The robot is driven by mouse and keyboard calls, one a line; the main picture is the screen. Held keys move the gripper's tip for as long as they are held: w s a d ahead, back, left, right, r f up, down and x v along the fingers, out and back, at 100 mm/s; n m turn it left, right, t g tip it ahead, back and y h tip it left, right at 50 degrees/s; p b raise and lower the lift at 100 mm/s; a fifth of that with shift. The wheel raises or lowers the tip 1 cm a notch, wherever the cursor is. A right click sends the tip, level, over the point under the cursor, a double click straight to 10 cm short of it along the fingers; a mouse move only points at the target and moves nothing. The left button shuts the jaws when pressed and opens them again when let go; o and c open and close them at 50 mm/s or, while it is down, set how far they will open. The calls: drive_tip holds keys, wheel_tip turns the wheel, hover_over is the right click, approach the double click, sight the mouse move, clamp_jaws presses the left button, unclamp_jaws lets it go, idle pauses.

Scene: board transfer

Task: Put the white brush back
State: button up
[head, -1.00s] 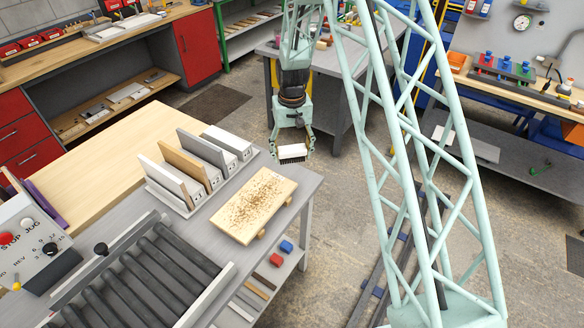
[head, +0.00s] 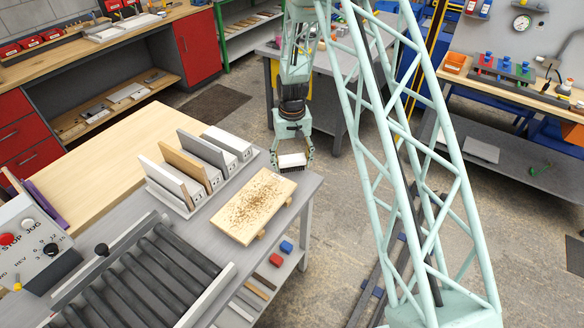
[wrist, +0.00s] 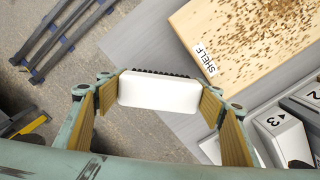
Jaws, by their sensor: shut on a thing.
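My gripper (head: 292,166) is shut on the white brush (head: 292,160), a white block with dark bristles. In the wrist view the brush (wrist: 160,90) sits between the two wood-coloured finger pads. It is held in the air beside the right edge of the grey table (head: 306,190). To its left lies a wooden board (head: 240,222) strewn with brown crumbs. In the wrist view the board (wrist: 250,45) carries a label reading "SHELF". The place the brush came from cannot be told.
A rack of upright panels (head: 195,165) with numbered blocks stands behind the board. A roller conveyor (head: 150,270) is at the front left. Open floor lies to the right.

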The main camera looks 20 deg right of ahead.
sight(292, 158)
drive_tip(key=shift+f, duration=1.2)
drive_tip(key=shift+f, duration=0.1)
drive_tip(key=o, duration=0.6)
drive_tip(key=shift+r, duration=0.2)
wheel_tip(292, 158, up, 10)
drive_tip(key=shift+b, duration=0.35)
drive_tip(key=shift+r, duration=0.95)
drive_tip(key=shift+r, duration=0.15)
